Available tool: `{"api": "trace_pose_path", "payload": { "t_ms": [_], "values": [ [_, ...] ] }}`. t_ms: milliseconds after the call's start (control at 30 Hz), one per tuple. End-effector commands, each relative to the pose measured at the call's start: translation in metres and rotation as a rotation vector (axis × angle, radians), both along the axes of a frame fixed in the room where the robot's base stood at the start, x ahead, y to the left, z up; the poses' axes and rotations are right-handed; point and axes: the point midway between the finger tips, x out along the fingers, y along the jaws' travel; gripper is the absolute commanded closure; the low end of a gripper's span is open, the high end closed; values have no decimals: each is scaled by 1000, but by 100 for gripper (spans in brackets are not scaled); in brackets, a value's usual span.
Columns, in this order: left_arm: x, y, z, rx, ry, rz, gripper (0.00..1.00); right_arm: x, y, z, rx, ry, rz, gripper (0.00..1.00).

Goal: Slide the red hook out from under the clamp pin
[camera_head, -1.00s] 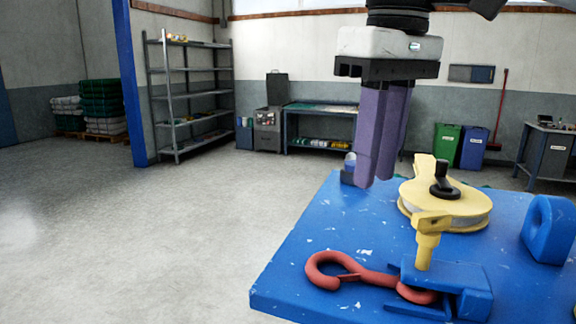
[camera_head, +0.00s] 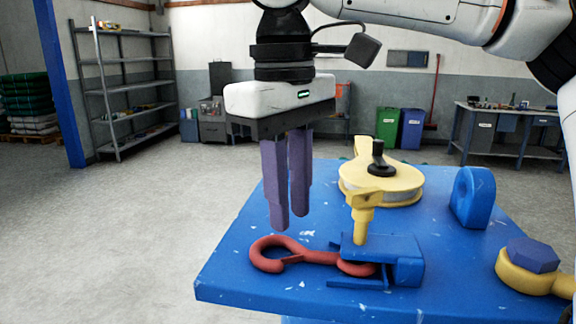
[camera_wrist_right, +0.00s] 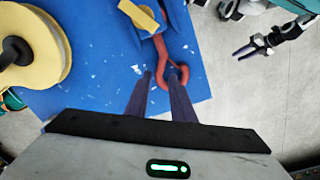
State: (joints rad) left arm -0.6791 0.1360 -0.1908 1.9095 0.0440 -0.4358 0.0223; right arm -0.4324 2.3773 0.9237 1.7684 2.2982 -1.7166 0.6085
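The red hook (camera_head: 267,258) lies on the blue table, its open curve to the left. Its eye end sits at the blue clamp (camera_head: 400,260), partly hidden under the yellow clamp pin (camera_head: 362,220). My right gripper (camera_head: 289,218) points down above the hook's curve, with two purple fingers apart and empty. In the right wrist view the hook (camera_wrist_right: 161,48) shows beyond the fingertips (camera_wrist_right: 160,73), with its curve close to the right finger. My left gripper (camera_wrist_right: 262,42) shows small in that view, away from the table; its opening is unclear.
A yellow pulley (camera_head: 385,183) stands behind the clamp pin. A blue lug (camera_head: 473,198) rises at right, and a yellow part with a blue bolt head (camera_head: 532,256) sits at the right edge. The blue tabletop (camera_head: 240,235) left of the hook is clear.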

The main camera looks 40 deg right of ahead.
Motion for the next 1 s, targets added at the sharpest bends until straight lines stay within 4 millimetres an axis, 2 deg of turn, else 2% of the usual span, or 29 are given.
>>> {"api": "trace_pose_path", "payload": {
  "t_ms": [100,300,667,800,1000],
  "values": [
    [-2,0,-1,0,3,0,69,-1,-1,-20,2,2,2,78],
    [-4,0,-1,0,8,0,69,0,-2,-38,0,-1,0,78],
    [-5,0,-1,0,9,0,69,0,-2,-42,0,-1,-1,78],
    [-5,0,-1,0,9,0,69,0,-2,-42,0,-1,-1,100],
    [-5,0,-1,0,9,0,69,0,-2,-42,0,-1,0,100]
  ]
}}
